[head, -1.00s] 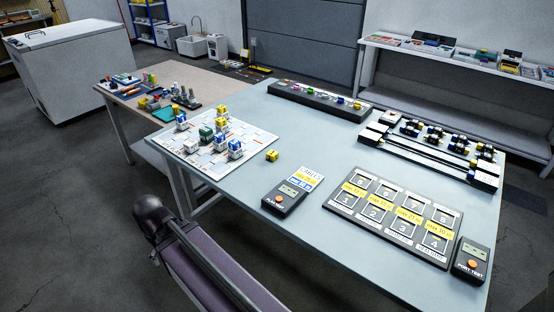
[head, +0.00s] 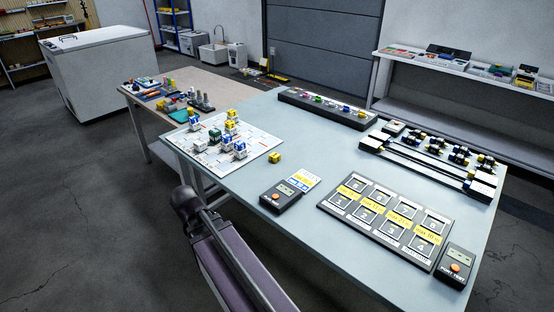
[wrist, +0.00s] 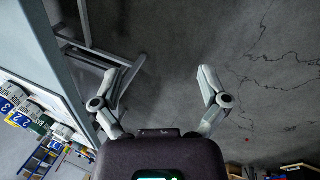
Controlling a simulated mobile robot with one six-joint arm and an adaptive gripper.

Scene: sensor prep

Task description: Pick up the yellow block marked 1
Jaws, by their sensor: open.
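A small yellow block (head: 275,157) sits alone on the pale table, just right of the white board. More yellow blocks (head: 231,114) stand on the white board (head: 262,148) among blue-and-white and green ones. The marks on the yellow blocks are too small to read, so I cannot tell which bears a 1. In the wrist view my gripper (wrist: 171,68) is open and empty, its two fingers spread above the grey floor beside the table edge. Blocks with numbers show at that view's left edge, away from the fingers. The head view shows my arm low in front of the table.
The pale table (head: 235,178) also holds a panel of numbered slots (head: 385,223), two test boxes (head: 283,196) (head: 455,266), a dark rack (head: 327,108) and rails with parts (head: 425,165). A brown table (head: 185,80) with tools adjoins behind. Open floor lies at left.

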